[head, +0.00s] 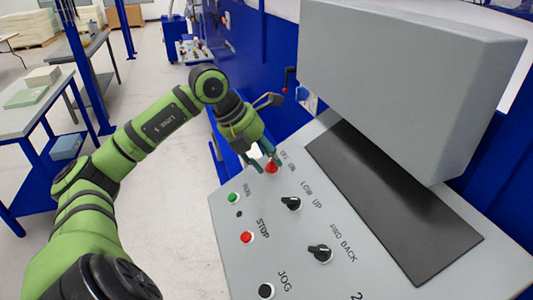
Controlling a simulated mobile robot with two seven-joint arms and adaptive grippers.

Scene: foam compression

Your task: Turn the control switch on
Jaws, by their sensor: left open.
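The grey control panel (289,246) stands in front of me, with labelled knobs and buttons. At its far end is a red switch (271,168) beside small lettering that looks like OFF and ON. My left gripper (261,166) is open at this red switch, with its fingertips close around or beside it. I cannot tell whether they touch it. The gripper partly hides the switch, so its position is unclear. My right gripper is not in view.
Nearer on the panel are a green RUN button (233,198), a red STOP button (246,237), a black LOW/UP knob (291,203) and a FWD/BACK knob (320,253). A large grey box (400,80) overhangs the panel's right side. A workbench (30,125) stands at left.

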